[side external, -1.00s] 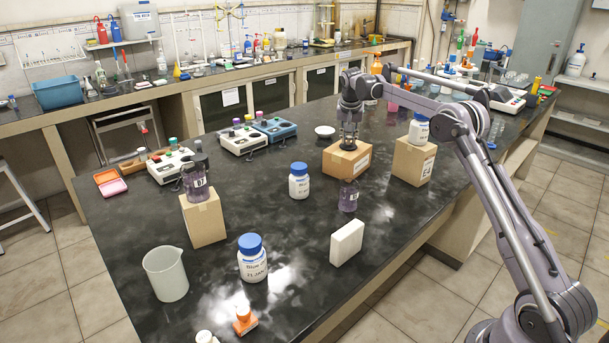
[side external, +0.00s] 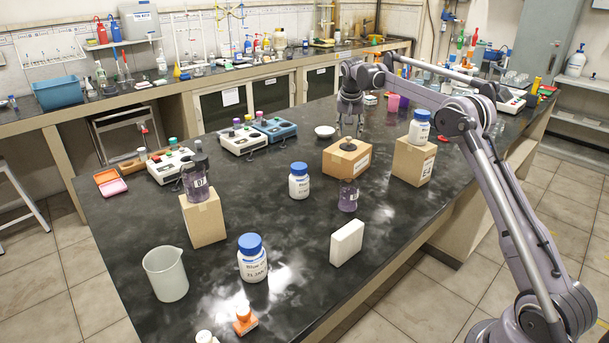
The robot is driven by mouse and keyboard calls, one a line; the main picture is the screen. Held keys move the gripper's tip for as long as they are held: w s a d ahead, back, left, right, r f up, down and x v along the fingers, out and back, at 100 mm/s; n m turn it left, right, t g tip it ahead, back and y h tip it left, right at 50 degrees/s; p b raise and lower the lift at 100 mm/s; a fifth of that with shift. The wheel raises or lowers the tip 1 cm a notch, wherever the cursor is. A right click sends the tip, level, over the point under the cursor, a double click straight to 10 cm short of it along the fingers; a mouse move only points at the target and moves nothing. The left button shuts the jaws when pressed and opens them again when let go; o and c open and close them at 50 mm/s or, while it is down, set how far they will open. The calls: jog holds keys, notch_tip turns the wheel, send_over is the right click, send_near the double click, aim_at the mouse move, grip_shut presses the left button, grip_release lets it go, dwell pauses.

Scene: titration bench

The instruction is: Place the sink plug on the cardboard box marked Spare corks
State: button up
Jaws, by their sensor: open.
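The sink plug (side external: 348,146), a small dark disc, lies on top of a low cardboard box (side external: 340,163) near the middle of the bench. This box has a white label on its right side, too small to read. My gripper (side external: 349,135) is open and points down just above the plug. It looks apart from the plug, though the gap is small and hard to judge.
A taller cardboard box (side external: 412,163) with a white bottle (side external: 419,127) on it stands to the right. Another box (side external: 204,222) bears a purple bottle (side external: 195,182).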

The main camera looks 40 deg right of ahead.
jog(key=v, duration=0.9)
jog(key=s+a+r+n+t+y, duration=0.25)
jog(key=s+a+n, duration=0.35)
jog(key=s+a, duration=0.9)
jog(key=s+a+f+n+t, duration=0.1)
jog(key=s+a+f+n, duration=0.1)
jog(key=s+a+f, duration=0.4)
jog(key=s+a+f+n+t+y, duration=0.1)
jog(key=s+a+f, duration=0.4)
jog(key=s, duration=0.5)
jog(key=shift+s+a+f+n, duration=0.3)
jog(key=shift+a+f+n, duration=0.05)
jog(key=shift+a+n, duration=0.55)
